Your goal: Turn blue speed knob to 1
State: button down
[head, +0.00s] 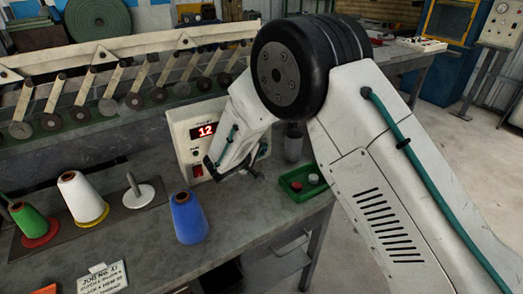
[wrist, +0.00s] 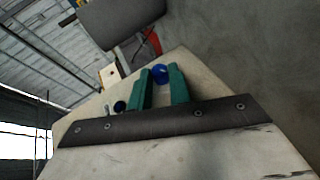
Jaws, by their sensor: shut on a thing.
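A pale control box (head: 180,128) stands on the bench with a red lit display (head: 205,131) reading 12 and a red switch (head: 197,171) below it. My gripper (wrist: 160,80) is at the box, its two green fingers shut on a blue knob (wrist: 158,72) that shows between the tips in the wrist view. A second, darker blue round part (wrist: 119,106) shows left of the fingers. In the head view my arm covers the right part of the box face and hides the held knob. The knob's pointer and scale cannot be made out.
A blue thread cone (head: 190,219) stands in front of the box. A green tray (head: 291,190) with small round caps lies to the right, near a dark grey bottle (head: 293,143). White (head: 80,196) and green (head: 33,222) cones stand left. A machine rail runs behind.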

jog(key=shift+d+f+t+h, duration=0.1)
jog(key=shift+f+t+h, duration=0.1)
jog(key=shift+t+h, duration=0.15)
dwell(0.4)
jog(key=c, duration=1.3)
grip_release()
jog(key=shift+r, duration=0.15)
jog(key=shift+r, duration=0.3)
jog(key=s+d+r, duration=0.2)
jog(key=s, duration=0.5)
jog(key=s+d+r, duration=0.2)
jog(key=s, duration=0.6)
jog(key=shift+s+d, duration=0.2)
jog(key=shift+d, duration=0.15)
jog(key=shift+r, duration=0.1)
